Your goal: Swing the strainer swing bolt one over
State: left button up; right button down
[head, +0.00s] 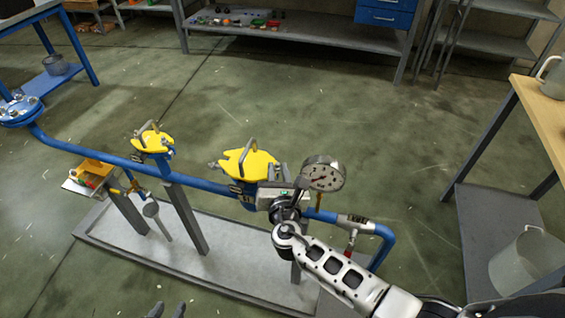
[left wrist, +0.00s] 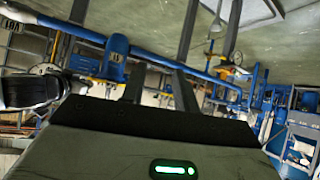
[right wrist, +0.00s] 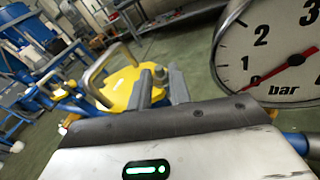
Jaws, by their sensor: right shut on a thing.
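The strainer has a yellow lid (head: 248,163) with a bent handle, on the blue pipe (head: 215,187) near the middle of the head view. The lid and handle also show in the right wrist view (right wrist: 122,84). My right gripper (right wrist: 160,88) is at the lid's near edge, shut on the swing bolt (right wrist: 160,74), whose upper end shows between the fingers. In the head view my right arm hides most of that grip. My left gripper (head: 167,310) is open and empty at the bottom edge, its fingertips apart and away from the strainer.
A pressure gauge (head: 323,173) stands close to the right of my right gripper. A second yellow lid (head: 153,140) is further left on the pipe. A wooden table (head: 545,112) stands at the right.

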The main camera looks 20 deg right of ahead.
jog(key=shift+w+a+r+n+g+p, duration=0.45)
jog(key=shift+n+p, duration=0.35)
jog(key=shift+p, duration=0.25)
jog(key=shift+a+f+n, duration=0.15)
jog(key=shift+f+n, duration=0.1)
jog(key=shift+n, duration=0.05)
jog(key=c, duration=1.5)
grip_release()
jog(key=shift+c, duration=0.2)
